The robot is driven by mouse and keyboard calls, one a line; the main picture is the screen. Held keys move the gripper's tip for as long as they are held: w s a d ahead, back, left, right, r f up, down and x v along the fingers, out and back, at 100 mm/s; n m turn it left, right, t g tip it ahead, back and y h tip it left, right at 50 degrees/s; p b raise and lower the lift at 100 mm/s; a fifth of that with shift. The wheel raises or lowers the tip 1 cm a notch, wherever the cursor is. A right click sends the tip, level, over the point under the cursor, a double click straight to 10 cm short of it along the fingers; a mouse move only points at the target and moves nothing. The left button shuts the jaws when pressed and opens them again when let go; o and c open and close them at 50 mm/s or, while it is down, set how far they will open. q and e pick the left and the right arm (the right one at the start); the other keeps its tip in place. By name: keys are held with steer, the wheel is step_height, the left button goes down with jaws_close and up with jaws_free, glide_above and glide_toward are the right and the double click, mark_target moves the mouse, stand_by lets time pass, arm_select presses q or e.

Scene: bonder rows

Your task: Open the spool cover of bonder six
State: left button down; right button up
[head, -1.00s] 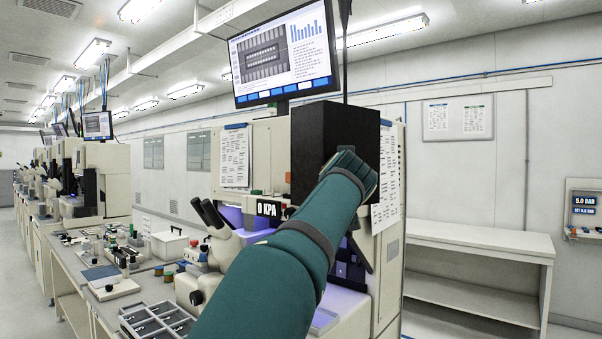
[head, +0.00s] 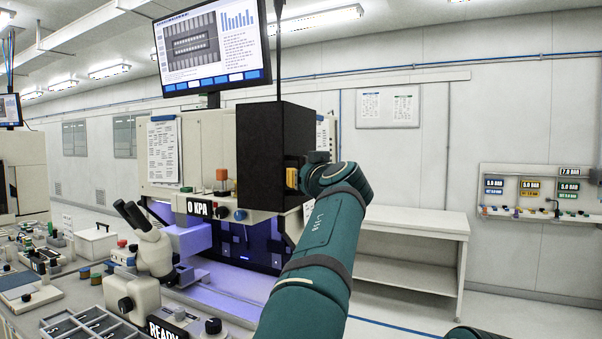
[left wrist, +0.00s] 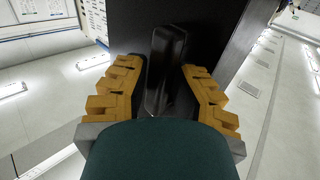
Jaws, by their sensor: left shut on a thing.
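The bonder (head: 208,135) stands in the middle of the head view; I see no number on it. A black box-shaped cover (head: 262,150) is at its upper right, below and right of the monitor. My left gripper (head: 293,178) is at the cover's right side, partly hidden by my wrist. In the left wrist view, the tan fingers of my left gripper (left wrist: 162,78) are on both sides of a black upright handle (left wrist: 167,62) on the dark cover face (left wrist: 210,30), shut on it. The spool is not visible. My right gripper is not in view.
A monitor (head: 212,50) hangs above the bonder. A microscope (head: 150,245) and a compartment tray (head: 85,328) are at the lower left. A white shelf table (head: 415,222) stands at the right, with a gauge panel (head: 540,190) on the wall. Floor right of the bonder looks clear.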

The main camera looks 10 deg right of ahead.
arm_select(q)
steer(key=shift+a+r, duration=0.1)
steer(key=c, duration=1)
jaws_free()
steer(key=shift+w, duration=0.1)
steer(key=s, duration=0.4)
steer(key=s+d, duration=0.1)
steer(key=s, duration=0.3)
steer(key=s+d, duration=0.1)
steer(key=s, duration=0.3)
steer(key=shift+d, duration=0.1)
